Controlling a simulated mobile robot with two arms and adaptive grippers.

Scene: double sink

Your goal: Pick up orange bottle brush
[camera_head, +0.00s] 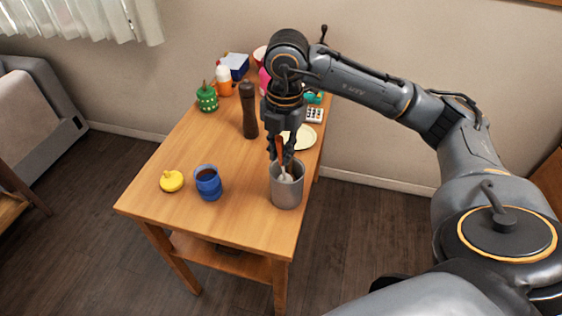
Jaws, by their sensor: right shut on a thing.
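The orange bottle brush stands in a grey cylindrical cup (286,190) near the front right of the wooden table. Its orange handle rises between my fingers, and the paler lower part of the bottle brush (287,177) shows inside the cup's mouth. My right gripper (282,157) points down just above the cup and is shut on the bottle brush. The fingers hide part of the handle, and the cup hides the lower end. My left gripper is not in view.
On the wooden table (235,222), a blue mug (208,184) and a yellow lidded item (171,181) stand left of the cup. A tall dark brown mill (248,112) and a green container (207,99) stand farther back. A plate (305,138) lies behind the cup.

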